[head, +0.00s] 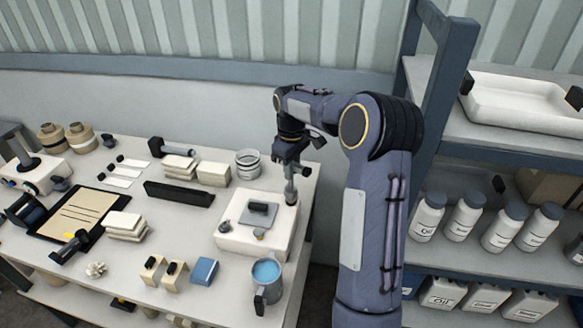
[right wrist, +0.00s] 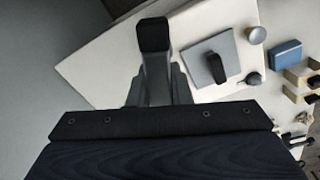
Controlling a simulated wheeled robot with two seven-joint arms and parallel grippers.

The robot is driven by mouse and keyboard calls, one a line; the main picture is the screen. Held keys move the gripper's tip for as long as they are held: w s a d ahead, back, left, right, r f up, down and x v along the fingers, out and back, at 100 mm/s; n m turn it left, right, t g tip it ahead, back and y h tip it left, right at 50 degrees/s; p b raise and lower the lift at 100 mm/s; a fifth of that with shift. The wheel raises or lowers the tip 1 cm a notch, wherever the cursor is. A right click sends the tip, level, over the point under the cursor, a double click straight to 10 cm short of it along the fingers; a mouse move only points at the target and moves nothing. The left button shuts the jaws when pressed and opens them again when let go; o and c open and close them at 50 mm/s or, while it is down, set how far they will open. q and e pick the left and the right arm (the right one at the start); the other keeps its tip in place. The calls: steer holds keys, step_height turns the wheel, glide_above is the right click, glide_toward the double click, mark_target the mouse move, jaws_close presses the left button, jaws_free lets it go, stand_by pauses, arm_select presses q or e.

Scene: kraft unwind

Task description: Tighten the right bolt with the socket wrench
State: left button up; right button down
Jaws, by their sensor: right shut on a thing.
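My right gripper (head: 291,158) is shut on the grey socket wrench (head: 291,186). The wrench hangs roughly upright, its lower end at the back right corner of the white block (head: 240,243). That end hides what lies beneath it, so I cannot tell whether it touches a bolt. In the right wrist view the wrench (right wrist: 157,75) shows as a grey bar with a black end, held at the gripper (right wrist: 155,100). The block carries a grey plate (head: 250,217) with a dark handle, and small round fittings along its front. My left gripper is not in view.
A blue-filled mug (head: 266,274) stands before the block, with a blue box (head: 204,271) to its left. Shelves with bottles (head: 465,216) stand right of my arm.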

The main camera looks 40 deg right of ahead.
steer(key=shift+f, duration=0.8)
stand_by(1.9)
steer(key=shift+f+m, duration=0.1)
steer(key=shift+m, duration=3.3)
